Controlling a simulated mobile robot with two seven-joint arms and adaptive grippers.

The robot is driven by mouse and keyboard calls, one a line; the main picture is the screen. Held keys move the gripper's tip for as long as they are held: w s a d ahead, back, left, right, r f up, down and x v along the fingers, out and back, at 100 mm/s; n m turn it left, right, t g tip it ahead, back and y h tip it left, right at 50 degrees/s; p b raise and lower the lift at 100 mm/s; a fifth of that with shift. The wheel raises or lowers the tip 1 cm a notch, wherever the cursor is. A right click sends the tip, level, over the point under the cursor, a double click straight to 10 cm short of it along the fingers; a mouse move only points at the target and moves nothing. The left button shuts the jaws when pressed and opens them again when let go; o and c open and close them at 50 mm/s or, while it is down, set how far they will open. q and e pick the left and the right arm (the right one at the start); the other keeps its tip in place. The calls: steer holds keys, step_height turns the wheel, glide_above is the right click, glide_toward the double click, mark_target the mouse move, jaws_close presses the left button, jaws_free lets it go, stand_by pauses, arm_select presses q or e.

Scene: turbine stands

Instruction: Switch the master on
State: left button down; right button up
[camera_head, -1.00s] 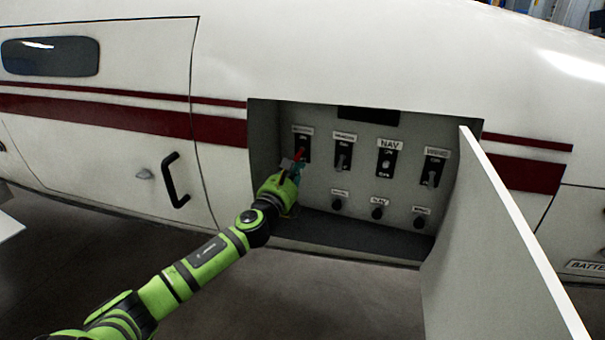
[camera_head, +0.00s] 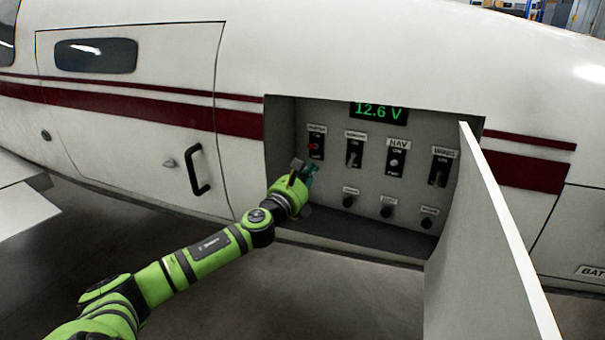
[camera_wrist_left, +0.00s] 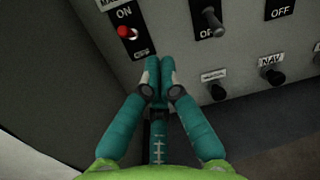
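The master switch (camera_head: 317,142) is the leftmost of the upper row on the recessed panel, with a red-tipped toggle. In the left wrist view, the red tip (camera_wrist_left: 124,32) lies just under the ON label, above the OFF label. My left gripper (camera_head: 304,172) is below the master switch and apart from it. Its teal fingers (camera_wrist_left: 159,66) are together, with nothing between them. The display (camera_head: 379,113) above the switches is lit green and reads 12.6 V. My right gripper is not in view.
Other toggles, including the NAV switch (camera_head: 394,160) and the rightmost switch (camera_head: 440,168), are to the right. Several black knobs (camera_head: 387,211) sit below them. The open white panel door (camera_head: 480,240) stands at the right. The recess's left wall is close to my left gripper.

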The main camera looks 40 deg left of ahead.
arm_select(q)
steer(key=s+r, duration=0.3)
steer(key=s, duration=0.1)
steer(key=shift+s+a+r, duration=0.2)
steer(key=shift+s+r, duration=0.1)
steer(key=shift+r, duration=0.1)
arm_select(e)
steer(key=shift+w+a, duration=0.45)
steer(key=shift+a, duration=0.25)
arm_select(q)
steer(key=shift+a, duration=0.1)
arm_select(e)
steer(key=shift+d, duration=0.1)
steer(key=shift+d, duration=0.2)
